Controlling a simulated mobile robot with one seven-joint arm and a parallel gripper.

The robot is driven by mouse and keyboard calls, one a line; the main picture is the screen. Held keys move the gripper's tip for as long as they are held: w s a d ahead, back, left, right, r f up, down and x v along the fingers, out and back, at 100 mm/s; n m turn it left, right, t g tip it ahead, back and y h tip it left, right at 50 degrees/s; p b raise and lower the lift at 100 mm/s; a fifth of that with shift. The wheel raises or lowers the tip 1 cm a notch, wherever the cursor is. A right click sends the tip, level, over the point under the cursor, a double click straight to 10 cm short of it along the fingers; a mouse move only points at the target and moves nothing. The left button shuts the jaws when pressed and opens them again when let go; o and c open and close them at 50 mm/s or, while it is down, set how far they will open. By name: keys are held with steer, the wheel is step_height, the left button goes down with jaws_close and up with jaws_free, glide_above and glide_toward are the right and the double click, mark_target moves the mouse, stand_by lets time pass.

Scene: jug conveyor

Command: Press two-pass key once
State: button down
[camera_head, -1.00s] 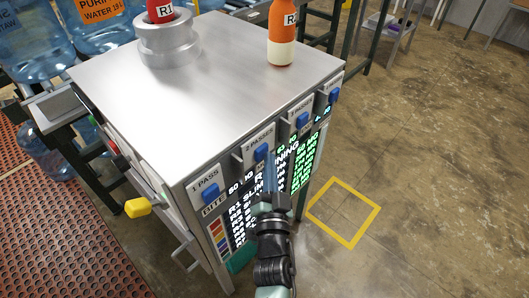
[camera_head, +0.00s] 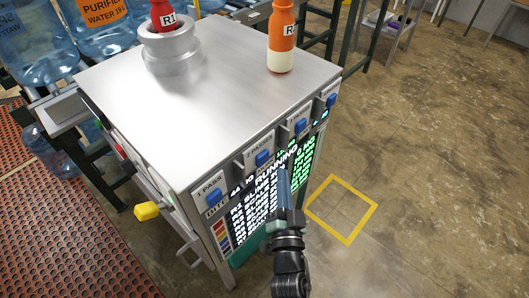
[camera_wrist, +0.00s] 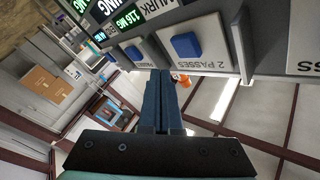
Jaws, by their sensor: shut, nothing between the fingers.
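The two-pass key is a blue button (camera_head: 262,158) on a grey plate labelled "2 PASSES" on the front of the metal cabinet. In the wrist view the same blue key (camera_wrist: 186,45) shows above its "2 PASSES" label, which appears upside down. My gripper (camera_head: 284,172) is shut and empty in front of the cabinet's screen, to the right of and below the key in the head view. In the wrist view my gripper's fingers (camera_wrist: 160,82) lie together, pointing up the picture, with their tips apart from the key.
Other blue keys stand on the same face: the "1 PASS" key (camera_head: 214,196) and further keys (camera_head: 300,125) to the right. A yellow knob (camera_head: 147,211) sticks out at the left corner. Red (camera_head: 163,14) and orange (camera_head: 281,40) bottles stand on top.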

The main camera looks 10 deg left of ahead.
steer(key=shift+s+d+p, duration=0.55)
steer(key=shift+s+d, duration=0.15)
steer(key=shift+d, duration=0.2)
